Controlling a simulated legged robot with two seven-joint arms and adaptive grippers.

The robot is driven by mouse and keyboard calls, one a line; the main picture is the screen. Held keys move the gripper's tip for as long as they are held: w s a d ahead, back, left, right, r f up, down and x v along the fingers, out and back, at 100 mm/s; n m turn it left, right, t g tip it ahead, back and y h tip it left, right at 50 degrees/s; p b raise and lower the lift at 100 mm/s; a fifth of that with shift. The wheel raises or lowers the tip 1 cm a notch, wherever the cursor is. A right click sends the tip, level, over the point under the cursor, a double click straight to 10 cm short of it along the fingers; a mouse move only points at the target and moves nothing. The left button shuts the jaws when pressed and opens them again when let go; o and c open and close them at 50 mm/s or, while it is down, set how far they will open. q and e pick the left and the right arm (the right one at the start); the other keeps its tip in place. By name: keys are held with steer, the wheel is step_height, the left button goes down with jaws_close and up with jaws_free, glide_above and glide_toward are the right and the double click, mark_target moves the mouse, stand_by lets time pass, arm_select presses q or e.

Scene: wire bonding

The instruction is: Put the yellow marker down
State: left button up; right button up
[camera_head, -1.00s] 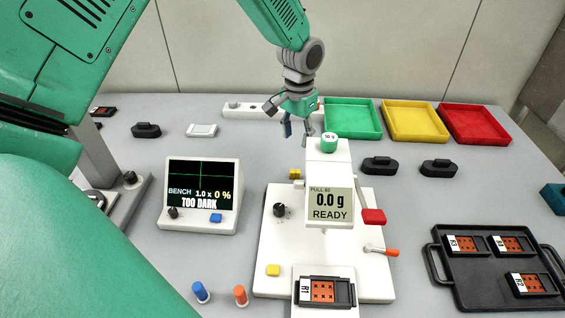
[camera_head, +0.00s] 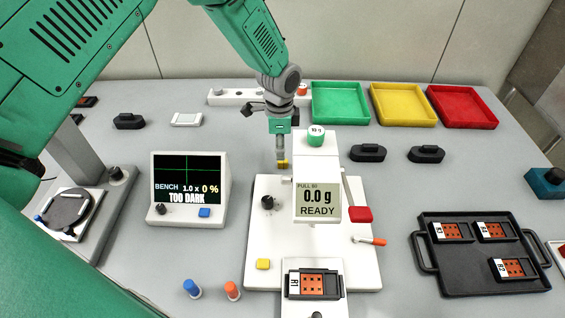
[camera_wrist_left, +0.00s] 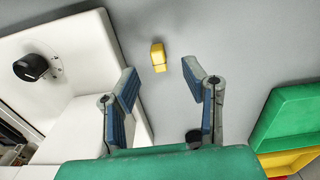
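The yellow marker (camera_head: 283,163), a small yellow block, shows at the back left of the white pull tester's tower in the head view. My left gripper (camera_head: 281,158) points down just over it. In the left wrist view the yellow marker (camera_wrist_left: 158,57) appears on or near the grey table, beyond the gap between the fingertips. The gripper (camera_wrist_left: 160,72) is open, with clear space on both sides of the marker and no finger touching it. My right gripper is out of view.
The white pull tester (camera_head: 262,215) stands close to the gripper, its display reading 0.0 g. Green (camera_head: 340,103), yellow (camera_head: 403,104) and red (camera_head: 462,107) trays stand at the back right. A "TOO DARK" screen (camera_head: 189,182) is at left, a black tray (camera_head: 470,280) at right.

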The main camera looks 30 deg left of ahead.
mark_target(281, 162)
arm_select(q)
steer(key=shift+a+f, duration=0.25)
steer(key=shift+f, duration=0.35)
steer(key=f, duration=0.2)
steer(key=d+f, duration=0.1)
steer(key=f, duration=0.1)
steer(key=shift+s+f+p, duration=0.1)
steer(key=shift+f+p, duration=0.1)
steer(key=shift+p, duration=0.15)
steer(key=shift+a, duration=0.15)
steer(key=shift+a+f, duration=0.15)
steer(key=shift+a, duration=0.25)
steer(key=c, duration=0.8)
steer(key=shift+d, duration=0.1)
steer(key=shift+c, duration=0.4)
